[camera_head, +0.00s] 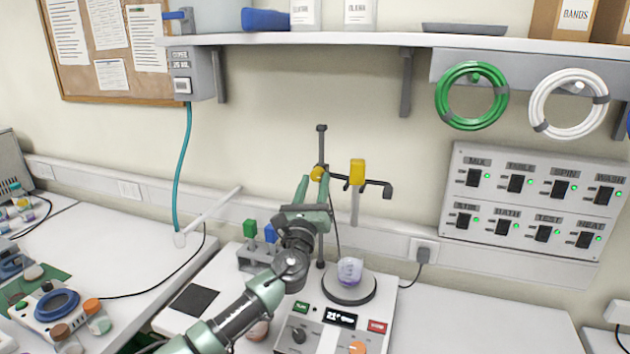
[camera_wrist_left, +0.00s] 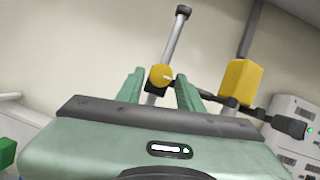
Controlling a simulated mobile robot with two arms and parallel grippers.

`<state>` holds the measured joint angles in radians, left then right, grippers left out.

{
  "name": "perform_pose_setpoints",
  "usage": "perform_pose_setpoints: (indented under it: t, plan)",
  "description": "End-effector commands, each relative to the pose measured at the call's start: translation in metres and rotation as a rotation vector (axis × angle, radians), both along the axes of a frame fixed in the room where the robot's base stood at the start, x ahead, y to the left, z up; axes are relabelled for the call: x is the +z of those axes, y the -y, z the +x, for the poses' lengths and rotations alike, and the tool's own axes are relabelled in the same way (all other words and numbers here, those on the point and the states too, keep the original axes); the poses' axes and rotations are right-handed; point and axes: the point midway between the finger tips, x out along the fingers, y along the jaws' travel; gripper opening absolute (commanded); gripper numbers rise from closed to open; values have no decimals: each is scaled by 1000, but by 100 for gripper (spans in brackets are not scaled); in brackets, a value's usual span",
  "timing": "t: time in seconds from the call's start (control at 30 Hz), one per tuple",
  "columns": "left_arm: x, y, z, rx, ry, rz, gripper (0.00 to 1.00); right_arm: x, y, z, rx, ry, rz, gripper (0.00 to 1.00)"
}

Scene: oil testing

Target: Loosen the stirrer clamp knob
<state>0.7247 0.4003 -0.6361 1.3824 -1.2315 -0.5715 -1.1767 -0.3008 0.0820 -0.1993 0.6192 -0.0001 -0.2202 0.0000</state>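The round yellow clamp knob (camera_head: 317,174) sits on the dark upright stand rod (camera_head: 321,143) at the back of the bench. It also shows in the left wrist view (camera_wrist_left: 161,76). A dark crossbar (camera_head: 374,186) runs right from it and carries the yellow stirrer block (camera_head: 357,172) with a pale shaft below. My left gripper (camera_head: 313,178) is open, its green fingers pointing up towards the knob. In the left wrist view, the knob shows between the fingertips (camera_wrist_left: 160,71) with narrow gaps on both sides; whether it lies at their depth is unclear. My right gripper is out of view.
A beaker (camera_head: 350,270) stands on the hotplate's round plate (camera_head: 362,292), below the stirrer. A rack with a green block (camera_head: 250,229) and blue block is left of my arm. The shelf (camera_head: 300,39) overhangs the back; the right bench (camera_head: 475,325) is clear.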

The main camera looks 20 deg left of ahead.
Motion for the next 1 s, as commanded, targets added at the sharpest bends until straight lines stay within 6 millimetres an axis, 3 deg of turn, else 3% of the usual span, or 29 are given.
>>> perform_pose_setpoints:
  t: [0.33, 0.47, 0.77, 1.0]
  plan:
    - [1, 0, 4, -1, -1, -1, 37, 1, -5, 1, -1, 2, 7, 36]
    - [1, 0, 4, 0, 0, -1, 1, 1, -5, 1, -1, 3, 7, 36]
    - [1, 0, 4, 0, -1, -24, 0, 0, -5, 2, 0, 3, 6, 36]
    - [2, 2, 4, -1, -4, -137, 0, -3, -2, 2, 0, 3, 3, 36]
